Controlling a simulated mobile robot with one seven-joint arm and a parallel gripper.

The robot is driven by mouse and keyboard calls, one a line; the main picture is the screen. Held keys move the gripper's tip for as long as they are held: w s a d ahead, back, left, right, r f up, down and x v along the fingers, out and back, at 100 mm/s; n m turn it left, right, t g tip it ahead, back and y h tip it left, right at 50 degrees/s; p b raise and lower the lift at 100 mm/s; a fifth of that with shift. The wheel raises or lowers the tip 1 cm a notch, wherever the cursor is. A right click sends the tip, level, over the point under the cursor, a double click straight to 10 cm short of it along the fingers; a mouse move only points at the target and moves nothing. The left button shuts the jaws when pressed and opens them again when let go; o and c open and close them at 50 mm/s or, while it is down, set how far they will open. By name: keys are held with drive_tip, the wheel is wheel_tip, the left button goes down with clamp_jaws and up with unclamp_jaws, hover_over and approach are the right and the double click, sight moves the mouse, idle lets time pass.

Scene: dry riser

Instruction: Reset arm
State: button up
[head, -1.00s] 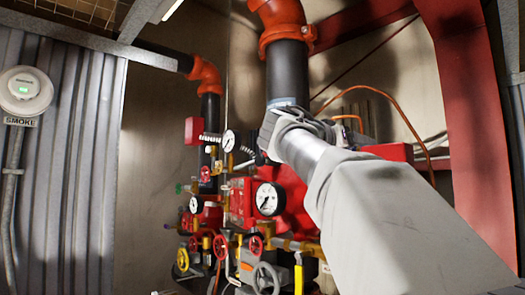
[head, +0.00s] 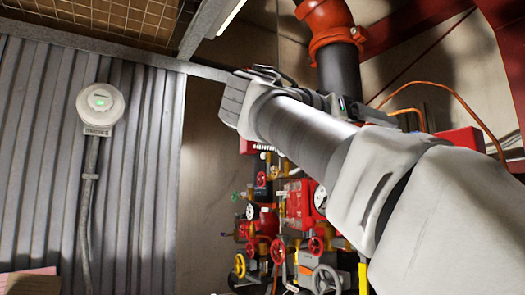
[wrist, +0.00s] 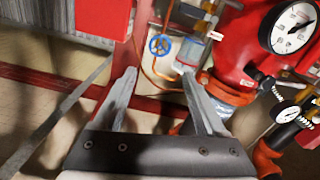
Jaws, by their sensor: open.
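My gripper (wrist: 158,78) shows in the wrist view with its two fingers spread apart and nothing between them. In the head view my arm reaches from the lower right up to the middle, and its far end is raised in front of the pipework; the fingers cannot be made out there. Beyond the fingers in the wrist view are a blue handwheel (wrist: 160,45), copper tubing and a red valve body (wrist: 235,60), all apart from the fingers.
A pressure gauge (wrist: 291,27) is at upper right.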

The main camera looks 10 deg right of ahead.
drive_tip(key=shift+v, duration=0.8)
wheel_tip(320, 180, down, 24)
drive_tip(key=a+n+y, duration=0.1)
drive_tip(key=n+y, duration=0.7)
drive_tip(key=n, duration=0.1)
drive_tip(key=s+a+f+y, duration=0.3)
drive_tip(key=s+f, duration=0.1)
drive_tip(key=f, duration=0.5)
drive_tip(key=s+a+f+n+g+y, duration=0.1)
drive_tip(key=s+f, duration=0.3)
drive_tip(key=f, duration=0.5)
drive_tip(key=s+a+f+n+y, duration=0.1)
drive_tip(key=s+a+f+y, duration=0.3)
drive_tip(key=f, duration=0.5)
drive_tip(key=shift+s+a+f+y+b, duration=0.3)
drive_tip(key=shift+a+f+b, duration=0.05)
drive_tip(key=shift+f+b, duration=0.1)
idle(2.1)
